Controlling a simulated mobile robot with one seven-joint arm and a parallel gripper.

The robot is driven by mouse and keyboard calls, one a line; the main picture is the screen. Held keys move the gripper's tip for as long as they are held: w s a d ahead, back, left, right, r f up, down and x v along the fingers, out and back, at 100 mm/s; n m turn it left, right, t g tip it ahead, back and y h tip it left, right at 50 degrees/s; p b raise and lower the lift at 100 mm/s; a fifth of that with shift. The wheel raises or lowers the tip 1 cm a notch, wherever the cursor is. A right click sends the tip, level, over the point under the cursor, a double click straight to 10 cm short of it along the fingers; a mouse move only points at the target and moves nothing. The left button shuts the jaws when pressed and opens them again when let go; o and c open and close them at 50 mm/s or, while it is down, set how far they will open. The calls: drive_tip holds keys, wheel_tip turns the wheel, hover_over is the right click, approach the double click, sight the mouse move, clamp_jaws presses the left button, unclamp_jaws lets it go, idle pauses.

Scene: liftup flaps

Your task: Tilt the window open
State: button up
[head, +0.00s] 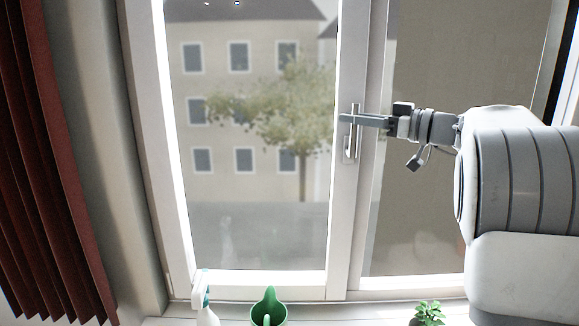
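The window (341,215) has a white frame and a large left pane with a building and a tree behind it. Its sash looks flush with the frame. My gripper (347,119) comes in from the right at the upper part of the handle. Its fingers overlap the handle in the picture. I cannot tell whether they touch it or how far apart they are.
On the sill below stand a white spray bottle (207,312), a green watering can (269,308) and a small green plant (429,313). A dark red curtain (45,190) hangs at the left.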

clamp_jaws()
drive_tip(key=shift+s+f+b, duration=0.3)
drive_tip(key=shift+s+b, duration=0.05)
drive_tip(key=shift+b, duration=0.6)
drive_tip(key=s+n+b, duration=0.1)
drive_tip(key=s+b, duration=0.5)
drive_tip(key=b, duration=0.3)
drive_tip(key=shift+s+f+t+y+b, duration=0.15)
drive_tip(key=shift+f+t+y+b, duration=0.1)
drive_tip(key=shift+t+y+b, duration=0.05)
drive_tip(key=o, duration=0.9)
unclamp_jaws()
